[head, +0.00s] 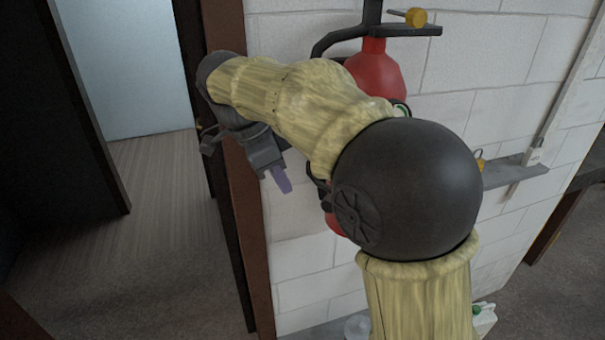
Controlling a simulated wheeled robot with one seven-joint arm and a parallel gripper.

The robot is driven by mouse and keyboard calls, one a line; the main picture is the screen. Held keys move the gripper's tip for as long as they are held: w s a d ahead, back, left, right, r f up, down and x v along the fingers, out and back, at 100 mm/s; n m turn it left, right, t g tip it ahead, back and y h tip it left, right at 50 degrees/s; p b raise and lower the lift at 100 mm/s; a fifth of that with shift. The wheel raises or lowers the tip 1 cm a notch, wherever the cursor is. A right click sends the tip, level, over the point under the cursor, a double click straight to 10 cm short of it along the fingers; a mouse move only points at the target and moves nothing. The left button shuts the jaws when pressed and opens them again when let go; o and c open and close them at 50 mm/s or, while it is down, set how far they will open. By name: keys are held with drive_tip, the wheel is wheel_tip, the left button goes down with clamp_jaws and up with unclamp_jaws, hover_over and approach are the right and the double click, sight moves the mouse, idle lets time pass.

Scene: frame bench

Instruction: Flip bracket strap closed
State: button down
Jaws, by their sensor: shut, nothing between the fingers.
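A red fire extinguisher (377,72) hangs upright against the white block wall, with a black bracket piece and valve (390,30) at its top. My arm covers most of its body. A small red part shows below the arm. A dark curved piece (318,183) juts out to the left beside the extinguisher; I cannot tell whether it is the bracket strap. My gripper (280,181) is shut and empty, its purplish fingertips pointing down, left of this dark piece and apart from it in the picture.
A brown door frame (246,210) stands just left of my gripper, with an open doorway beyond. A grey ledge (515,170) is on the wall at right. A white bottle with a green cap (483,316) sits low at right.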

drive_tip(key=d, duration=0.2)
drive_tip(key=d+p, duration=0.1)
drive_tip(key=shift+w+d, duration=0.35)
drive_tip(key=shift+w, duration=0.05)
drive_tip(key=shift+d, duration=0.1)
